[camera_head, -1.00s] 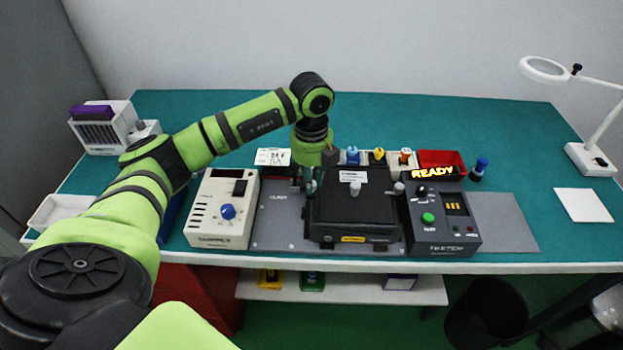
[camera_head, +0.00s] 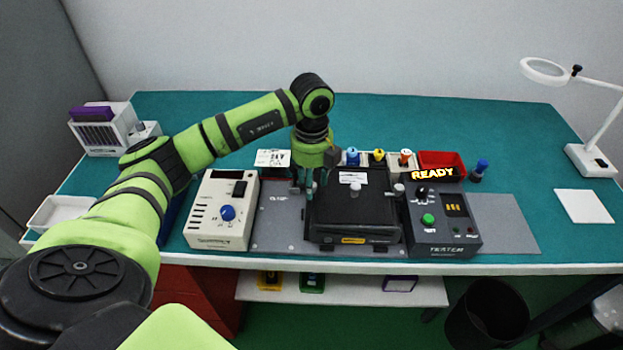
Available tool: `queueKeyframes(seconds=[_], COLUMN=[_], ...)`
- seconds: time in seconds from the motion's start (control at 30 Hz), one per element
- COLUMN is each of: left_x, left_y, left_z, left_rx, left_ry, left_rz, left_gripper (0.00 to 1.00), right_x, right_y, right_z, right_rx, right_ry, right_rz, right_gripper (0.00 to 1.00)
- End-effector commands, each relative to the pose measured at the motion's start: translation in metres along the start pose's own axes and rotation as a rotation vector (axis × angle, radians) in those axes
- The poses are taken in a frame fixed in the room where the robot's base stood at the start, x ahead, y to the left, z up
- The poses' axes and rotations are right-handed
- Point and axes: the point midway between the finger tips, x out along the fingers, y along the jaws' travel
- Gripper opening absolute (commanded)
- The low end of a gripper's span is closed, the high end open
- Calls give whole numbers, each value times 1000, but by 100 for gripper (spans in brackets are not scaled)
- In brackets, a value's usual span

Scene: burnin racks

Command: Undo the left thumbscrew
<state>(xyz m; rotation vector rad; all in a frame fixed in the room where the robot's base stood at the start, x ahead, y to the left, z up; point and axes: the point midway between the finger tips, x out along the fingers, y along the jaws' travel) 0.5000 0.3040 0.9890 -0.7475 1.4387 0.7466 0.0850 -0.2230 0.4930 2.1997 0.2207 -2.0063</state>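The dark test fixture (camera_head: 352,207) sits on a grey base plate in the middle of the bench, its black lid down. My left gripper (camera_head: 311,188) points down at the lid's left edge, where the left thumbscrew is. Its fingers hide that thumbscrew, and I cannot tell whether they are closed on it. The right thumbscrew (camera_head: 399,188) is a pale knob at the lid's right edge. A pale knob (camera_head: 355,189) stands on the lid. My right gripper is out of view.
A cream box with a blue knob (camera_head: 228,212) stands left of the fixture. A dark tester (camera_head: 441,220) stands right, under a READY sign. Behind are small coloured-top items and a red bin (camera_head: 441,160). A magnifier lamp (camera_head: 590,160) stands far right.

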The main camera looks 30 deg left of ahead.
Motion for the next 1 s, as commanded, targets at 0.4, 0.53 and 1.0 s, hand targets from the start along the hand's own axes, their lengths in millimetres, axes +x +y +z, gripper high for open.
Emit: queueKeyframes(seconds=[0.4,0.53,1.0], left_x=[-22,-50,-119], left_y=[-1,-1,0], left_z=[1,0,0], left_rx=[1,2,1], left_ry=[-2,-3,-1], left_rz=[-3,-5,-1], left_gripper=[45,45,45], right_x=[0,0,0], right_y=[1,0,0], right_z=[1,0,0], right_rx=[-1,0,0], right_ry=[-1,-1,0], right_rz=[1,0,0], right_gripper=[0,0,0])
